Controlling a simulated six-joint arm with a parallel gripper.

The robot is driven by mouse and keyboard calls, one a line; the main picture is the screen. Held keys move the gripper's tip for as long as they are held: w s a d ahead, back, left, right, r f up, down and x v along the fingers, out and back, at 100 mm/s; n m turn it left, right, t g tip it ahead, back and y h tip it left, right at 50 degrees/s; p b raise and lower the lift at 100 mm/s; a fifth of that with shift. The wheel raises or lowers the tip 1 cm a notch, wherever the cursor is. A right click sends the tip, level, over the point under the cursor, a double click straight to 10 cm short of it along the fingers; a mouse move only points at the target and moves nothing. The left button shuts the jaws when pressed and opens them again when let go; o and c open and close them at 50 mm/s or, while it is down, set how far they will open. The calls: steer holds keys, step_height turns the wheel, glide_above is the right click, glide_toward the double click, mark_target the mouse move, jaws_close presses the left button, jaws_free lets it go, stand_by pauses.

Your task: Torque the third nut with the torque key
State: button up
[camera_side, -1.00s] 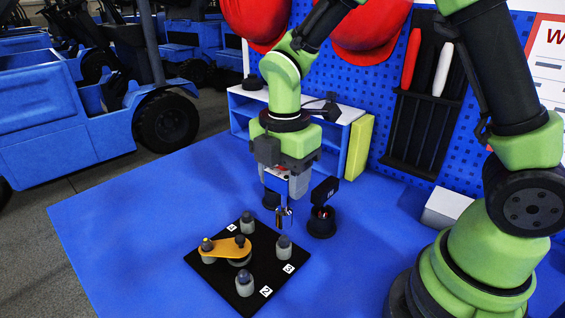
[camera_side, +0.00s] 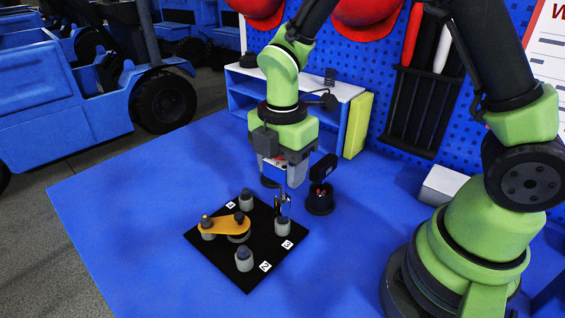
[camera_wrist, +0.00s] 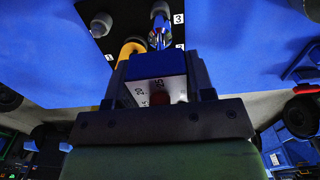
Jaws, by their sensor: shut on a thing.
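My gripper (camera_side: 282,168) is shut on the torque key (camera_wrist: 158,92), a blue and white box with number marks and a metal socket end. In the side view the key's shiny socket end (camera_side: 283,203) points down, right over the third nut (camera_side: 283,226), beside the "3" label. I cannot tell whether it touches the nut. In the wrist view the third nut (camera_wrist: 160,10) shows just beyond the socket. An orange arm (camera_side: 222,225) lies across posts on the black plate (camera_side: 247,283). Other grey posts with dark nuts stand at the front (camera_side: 244,260) and back (camera_side: 246,199).
A black round holder (camera_side: 320,200) stands close right of the key, with a black block (camera_side: 323,168) above it. A blue-and-white shelf (camera_side: 345,95) and yellow block (camera_side: 359,126) stand behind. The blue table (camera_side: 130,220) is clear at left.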

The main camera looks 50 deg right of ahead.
steer(key=shift+f, duration=1.15)
stand_by(0.6)
stand_by(0.4)
steer(key=m, duration=0.5)
steer(key=shift+m, duration=1)
steer(key=m, duration=0.3)
steer(key=shift+r, duration=2)
